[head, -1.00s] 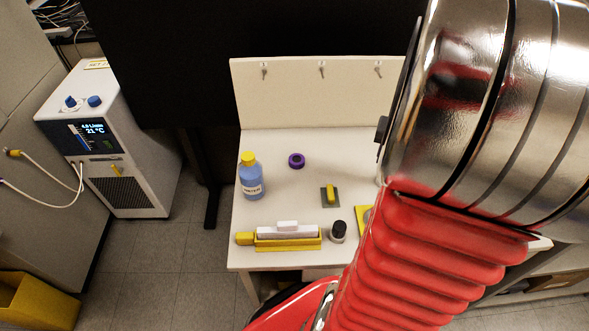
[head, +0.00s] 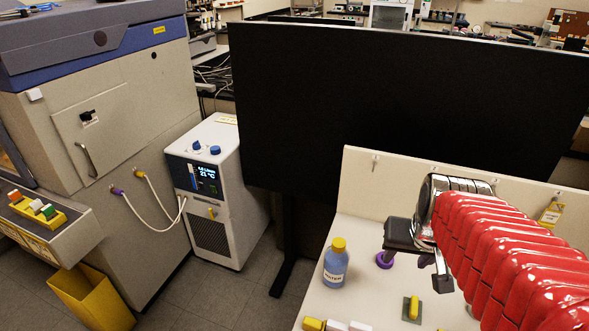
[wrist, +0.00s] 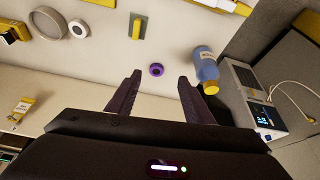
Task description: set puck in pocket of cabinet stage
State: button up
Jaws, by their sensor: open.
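In the wrist view the purple ring (wrist: 156,70) shows between my gripper's fingertips (wrist: 160,79), apart from both. My gripper is open and empty; its height above the ring cannot be told. The large cabinet (head: 145,110) stands at the far left of the head view. A ledge (head: 85,238) juts from its front and carries a yellow holder (head: 35,212) with several coloured blocks. I cannot make out a stage pocket.
A blue bottle with a yellow cap (head: 335,268) stands left of the ring. A yellow block on a green pad (head: 412,308) lies nearer. A chiller (head: 208,190) with hoses stands beside the cabinet. A black panel (head: 330,110) rises behind. A yellow bin (head: 92,298) is on the floor.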

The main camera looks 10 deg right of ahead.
jog(key=s+a+r+n+y, duration=0.1)
jog(key=s+a+r+n, duration=0.1)
jog(key=a, duration=0.5)
jog(key=s+a+r+n+t, duration=0.1)
jog(key=s+a+n, duration=0.1)
jog(key=a, duration=0.5)
jog(key=shift+s+a+r+n+y, duration=0.3)
jog(key=shift+s+a+r+y, duration=0.05)
jog(key=shift+s+a+y, duration=0.05)
jog(key=shift+c, duration=0.2)
